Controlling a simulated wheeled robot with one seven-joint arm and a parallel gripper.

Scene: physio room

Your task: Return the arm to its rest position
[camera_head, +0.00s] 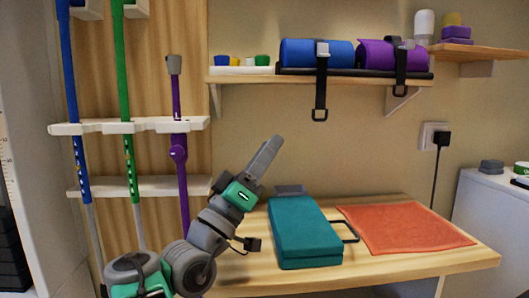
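My arm rises from the bottom left of the view, in front of the wooden table (390,262). My gripper (272,148) points up and to the right, above the table's back left part and against the bare wall. Nothing shows held at its tips. I see its fingers from the side as one grey shape, so I cannot tell whether they are apart. The arm hides the table's left end.
A teal block (303,232) with a black handle and an orange towel (402,228) lie on the table. Blue (312,53) and purple (385,55) rolls sit strapped on a wall shelf. Blue, green and purple poles (178,150) stand racked at left. A white cabinet (490,215) stands right.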

